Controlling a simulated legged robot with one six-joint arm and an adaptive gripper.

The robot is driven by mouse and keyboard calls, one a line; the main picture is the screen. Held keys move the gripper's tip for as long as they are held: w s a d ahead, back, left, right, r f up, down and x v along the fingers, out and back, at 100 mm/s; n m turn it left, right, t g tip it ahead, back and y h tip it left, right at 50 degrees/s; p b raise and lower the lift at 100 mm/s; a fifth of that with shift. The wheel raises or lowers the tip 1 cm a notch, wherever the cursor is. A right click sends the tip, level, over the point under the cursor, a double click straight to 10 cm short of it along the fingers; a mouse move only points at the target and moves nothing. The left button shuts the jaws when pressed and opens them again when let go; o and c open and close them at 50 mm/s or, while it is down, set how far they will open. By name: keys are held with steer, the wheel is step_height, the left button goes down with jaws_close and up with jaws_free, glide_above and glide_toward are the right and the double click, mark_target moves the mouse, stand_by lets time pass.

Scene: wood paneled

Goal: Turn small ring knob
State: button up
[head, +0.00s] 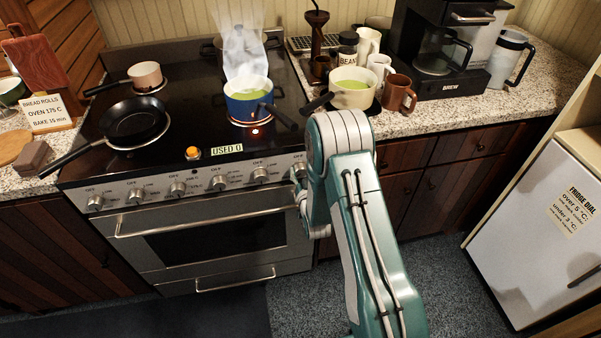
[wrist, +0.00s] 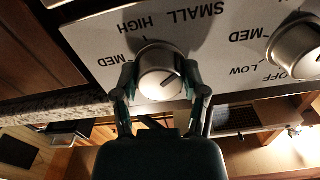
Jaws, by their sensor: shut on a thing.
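The small ring knob (wrist: 152,60) is a round metal knob on the stove's front panel, under the upside-down word SMALL in the wrist view. In the head view my gripper (head: 301,187) is at the right end of the knob row.
A neighbouring knob (wrist: 295,48) sits close by with its own OFF, LOW and MED marks. The oven handle (head: 200,214) runs below the panel. A steaming blue pot (head: 248,103) stands on a glowing ring, and its handle reaches toward the front edge.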

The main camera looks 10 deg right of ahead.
steer(key=n, duration=0.5)
steer(key=shift+n, duration=0.3)
steer(key=n, duration=0.5)
steer(key=shift+n, duration=0.3)
steer(key=o, duration=1.2)
steer(key=shift+w+a, duration=0.1)
steer(key=shift+c, duration=0.2)
steer(key=s, duration=1.2)
